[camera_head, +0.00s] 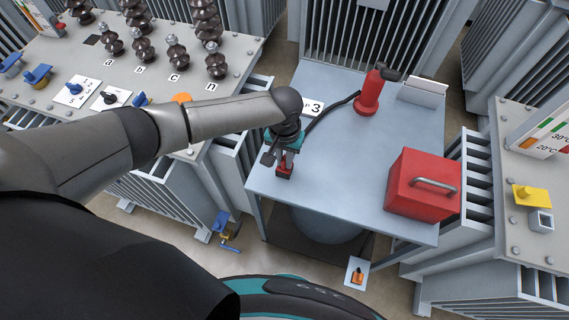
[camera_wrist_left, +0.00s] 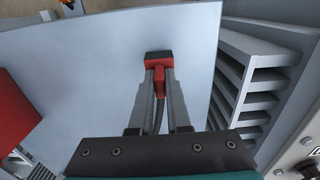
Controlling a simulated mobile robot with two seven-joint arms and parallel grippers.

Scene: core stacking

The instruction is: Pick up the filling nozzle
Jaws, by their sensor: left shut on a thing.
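The filling nozzle is red with a black end and shows just beyond my fingertips at the left edge of the table (camera_head: 330,190) in the head view (camera_head: 284,173). In the left wrist view the nozzle (camera_wrist_left: 158,62) sits between the two fingers, its red handle running back between them. My left gripper (camera_head: 287,160) points down and is shut on the nozzle; it also shows in the left wrist view (camera_wrist_left: 160,78). I cannot tell whether the nozzle touches the tabletop. A black hose (camera_head: 328,110) runs from the gripper area toward a red pump. My right gripper is not in view.
The red pump (camera_head: 369,95) stands at the back of the table. A red toolbox (camera_head: 423,186) with a metal handle stands at the right front. A white card (camera_head: 421,91) stands at the back right. The middle of the tabletop is clear. Finned transformers flank the table.

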